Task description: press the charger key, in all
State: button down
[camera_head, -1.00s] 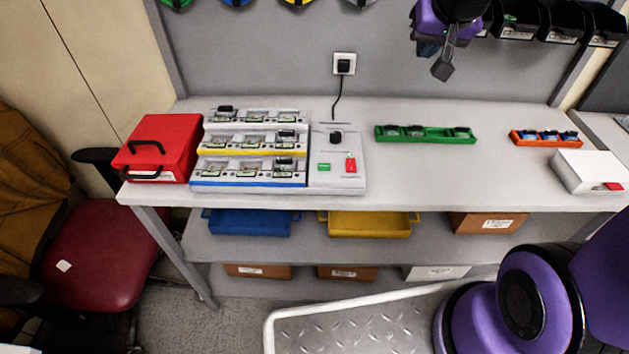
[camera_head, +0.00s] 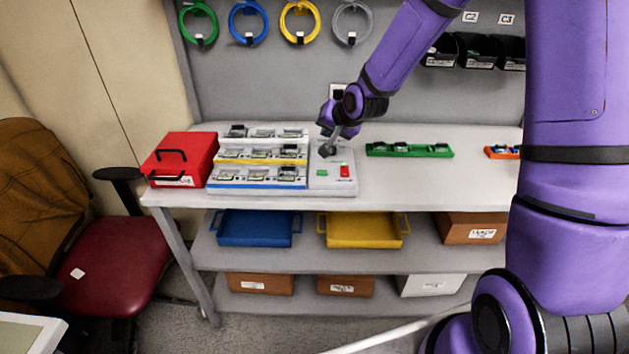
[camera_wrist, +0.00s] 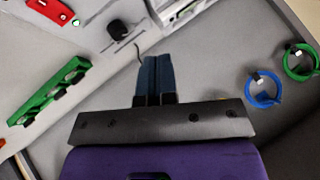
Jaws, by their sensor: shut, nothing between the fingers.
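The charger (camera_head: 262,184) stands on the bench, with three rows of bays and a control panel (camera_head: 330,188) at its right end. The panel carries a green key (camera_head: 322,173) and a red key (camera_head: 344,171). A black knob on the panel shows in the wrist view (camera_wrist: 117,30); the red key is at the upper left there (camera_wrist: 50,10). My gripper (camera_head: 327,151) is shut and empty over the back of the panel, by the knob. Its closed fingers also show in the wrist view (camera_wrist: 154,62). Contact with the panel cannot be told.
A red case (camera_head: 180,155) stands left of the charger. A green rack (camera_head: 410,150) lies to the right, with an orange rack (camera_head: 502,153) farther right. Coiled cables (camera_head: 300,22) hang on the back wall. The bench front right of the panel is clear.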

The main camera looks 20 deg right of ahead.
aim_at(324, 172)
jog(key=shift+a+f, duration=0.35)
jog(key=shift+a, duration=0.1)
jog(key=shift+f, duration=0.1)
jog(key=shift+f, duration=4.3)
jog(key=shift+f, duration=0.2)
jog(key=shift+f, duration=0.2)
jog(key=shift+f, duration=0.4)
jog(key=shift+r, duration=0.8)
